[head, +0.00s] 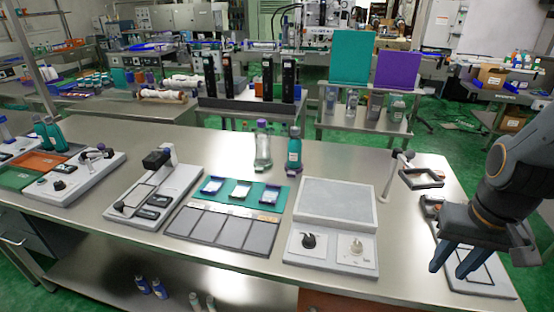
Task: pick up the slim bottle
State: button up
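Two upright bottles stand close together near the far edge of the steel table (225,160). One is a clear, pale bottle (262,150) with a purple cap. The other is a narrower teal bottle (294,153) with a white label, just to its right. The teal one looks the slimmer, but I cannot be sure it is the slim bottle. My gripper (449,270) is at the right, pointing down over the table's right end, far from both bottles. Its fingers are apart with nothing visible between them.
A grey pad station (335,200) with two knobs and a teal-backed tray board (237,193) stand in front of the bottles. A scanner station (155,195) is to the left. More teal bottles (54,134) stand at far left. Bare steel lies around the bottles.

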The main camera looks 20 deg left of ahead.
aim_at(294, 143)
jog(key=u, duration=0.85)
jog(key=k, duration=1.1)
jog(key=u, duration=1.4)
jog(key=i, duration=1.3)
jog(key=z, duration=1.1)
jog(key=i, duration=0.8)
jog(key=z, duration=0.95)
